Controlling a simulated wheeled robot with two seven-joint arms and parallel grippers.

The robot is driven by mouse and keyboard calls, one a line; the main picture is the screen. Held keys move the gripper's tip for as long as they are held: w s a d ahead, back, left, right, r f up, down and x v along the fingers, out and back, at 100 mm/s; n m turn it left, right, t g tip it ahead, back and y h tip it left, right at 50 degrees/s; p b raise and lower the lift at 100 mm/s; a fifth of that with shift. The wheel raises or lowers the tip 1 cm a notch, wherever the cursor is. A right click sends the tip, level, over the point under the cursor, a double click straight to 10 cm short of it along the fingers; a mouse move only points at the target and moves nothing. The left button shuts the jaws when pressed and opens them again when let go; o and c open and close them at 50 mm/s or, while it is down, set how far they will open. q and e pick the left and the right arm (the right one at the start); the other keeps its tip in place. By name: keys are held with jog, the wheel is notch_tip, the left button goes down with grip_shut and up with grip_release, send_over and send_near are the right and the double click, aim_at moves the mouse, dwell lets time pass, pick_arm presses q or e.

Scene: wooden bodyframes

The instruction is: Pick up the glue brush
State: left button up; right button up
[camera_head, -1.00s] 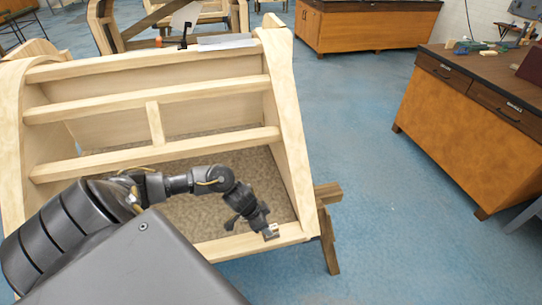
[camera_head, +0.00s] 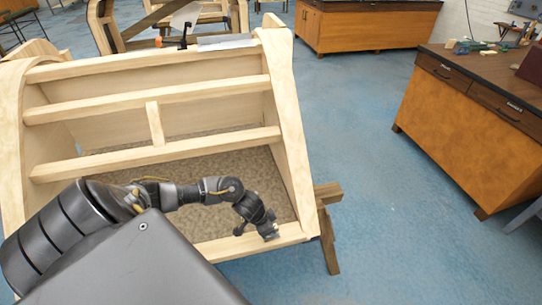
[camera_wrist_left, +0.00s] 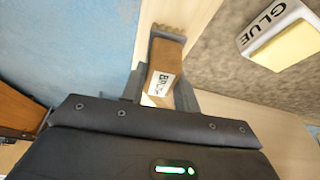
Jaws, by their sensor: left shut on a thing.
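The glue brush (camera_wrist_left: 164,66) is a brown block-like piece with a white "BRUSH" label in the left wrist view. My left gripper (camera_wrist_left: 159,88) is shut on it, with one finger on each side. In the head view my left gripper (camera_head: 268,231) is at the right end of the wooden frame's front lower rail (camera_head: 240,246). The brush is too small to make out clearly there. I cannot tell whether the brush still touches the rail. My right gripper is not in view.
A white container marked "GLUE" (camera_wrist_left: 275,35) with a yellowish face is right of the brush in the wrist view, over the brown speckled panel (camera_head: 215,165). The wooden bodyframe (camera_head: 285,110) surrounds my arm. A wooden cabinet (camera_head: 465,130) stands right, with clear blue floor (camera_head: 350,120) between.

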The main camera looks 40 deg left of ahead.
pick_arm(q)
jog(key=shift+r, duration=0.55)
jog(key=shift+s+a+r+b, duration=0.2)
jog(key=shift+s+a+r, duration=0.45)
jog(key=shift+s+r, duration=1.5)
jog(key=shift+s+a+r+b, duration=0.2)
jog(key=shift+s+a+r, duration=0.5)
jog(key=shift+s+r, duration=1.4)
jog(key=shift+s+a+r+b, duration=0.2)
jog(key=shift+s+a+r, duration=0.45)
jog(key=shift+s+r, duration=1.5)
jog(key=shift+s+f, duration=0.3)
jog(key=shift+f, duration=0.1)
